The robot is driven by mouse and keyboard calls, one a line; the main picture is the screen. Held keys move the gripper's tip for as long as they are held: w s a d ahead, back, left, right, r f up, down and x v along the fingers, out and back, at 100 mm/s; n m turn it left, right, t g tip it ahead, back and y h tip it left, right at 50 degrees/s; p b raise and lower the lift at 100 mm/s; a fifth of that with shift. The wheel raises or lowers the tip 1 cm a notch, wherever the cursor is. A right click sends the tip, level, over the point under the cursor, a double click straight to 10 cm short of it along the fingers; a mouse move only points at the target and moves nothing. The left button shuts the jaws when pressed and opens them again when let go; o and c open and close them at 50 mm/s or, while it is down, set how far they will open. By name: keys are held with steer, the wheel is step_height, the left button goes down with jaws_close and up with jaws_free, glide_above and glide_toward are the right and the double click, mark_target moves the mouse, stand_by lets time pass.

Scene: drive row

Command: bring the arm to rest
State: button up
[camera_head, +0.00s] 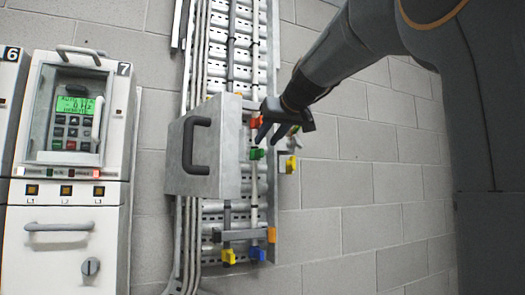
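My arm comes in from the upper right of the head view, dark grey with an orange ring. My gripper (267,142) is at its end, in front of the cable ladder and just right of the grey metal box. Two dark fingers point down and to the left, with a gap showing between them. I see nothing held between them. A green clip (257,154) shows right by the fingertips; I cannot tell whether they touch it.
The grey box (228,150) with a black handle (190,146) juts from the cable ladder (240,60). Drive cabinet 7 (68,215) stands left, its lit panel (74,107) behind a clear cover. Coloured clips sit along the ladder. The block wall (350,200) is bare at right.

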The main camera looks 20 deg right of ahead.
steer(key=shift+v, duration=0.75)
steer(key=s+a+f+m+g, duration=0.1)
steer(key=a+f+g, duration=0.2)
steer(key=f, duration=1.5)
steer(key=a+f+g, duration=0.3)
steer(key=a+f, duration=0.1)
steer(key=f, duration=1.5)
steer(key=s+a+f+g, duration=0.3)
steer(key=s+f, duration=0.8)
steer(key=f, duration=0.3)
steer(key=s+a+f+n+g+b, duration=0.1)
steer(key=s+a+f+g, duration=0.2)
steer(key=s+f, duration=0.8)
step_height(320, 180, down, 3)
steer(key=shift+s+a+r, duration=0.1)
steer(key=shift+s+a, duration=0.3)
steer(key=shift+a, duration=0.1)
steer(key=shift+c, duration=0.2)
